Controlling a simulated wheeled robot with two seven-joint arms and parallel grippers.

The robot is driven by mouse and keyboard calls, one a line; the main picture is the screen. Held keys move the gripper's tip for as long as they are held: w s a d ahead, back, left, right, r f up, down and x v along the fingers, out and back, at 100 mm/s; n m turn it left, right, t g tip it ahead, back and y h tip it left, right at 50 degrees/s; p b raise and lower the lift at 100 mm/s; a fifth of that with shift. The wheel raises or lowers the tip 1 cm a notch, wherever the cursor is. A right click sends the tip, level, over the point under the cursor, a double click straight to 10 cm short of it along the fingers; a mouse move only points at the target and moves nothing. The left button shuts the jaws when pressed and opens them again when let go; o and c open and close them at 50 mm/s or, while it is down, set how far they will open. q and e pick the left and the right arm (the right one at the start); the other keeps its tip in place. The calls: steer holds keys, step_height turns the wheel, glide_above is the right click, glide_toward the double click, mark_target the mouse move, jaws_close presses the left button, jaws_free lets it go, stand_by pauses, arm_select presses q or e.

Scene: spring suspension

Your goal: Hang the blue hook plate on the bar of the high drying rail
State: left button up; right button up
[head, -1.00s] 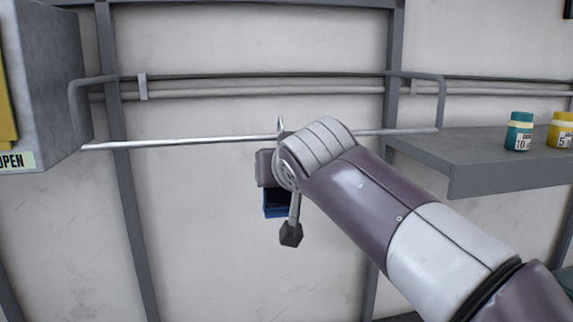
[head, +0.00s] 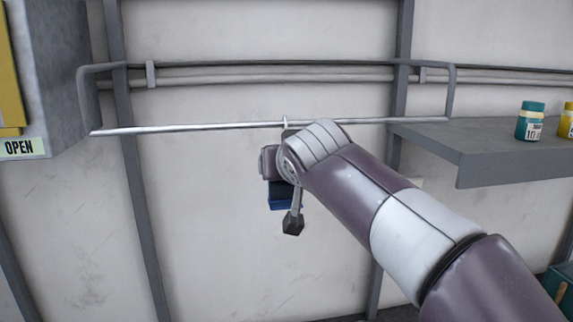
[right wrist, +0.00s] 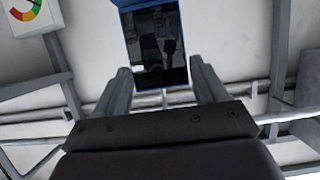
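The high drying rail's bar (head: 200,126) runs level across the head view. A blue lower part of the plate (head: 284,205) shows below my wrist in the head view. A thin hook tip (head: 285,121) rises just above the bar. I cannot tell whether the hook rests on the bar. My left gripper is out of view.
A grey shelf (head: 500,160) with a teal jar (head: 530,122) and a yellow jar stands right of the rail. A grey cabinet with an OPEN sign (head: 20,148) is at the left. The wall below the bar's left half is clear.

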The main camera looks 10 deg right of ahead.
steer(key=shift+o, duration=1.2)
steer(key=shift+s, duration=0.1)
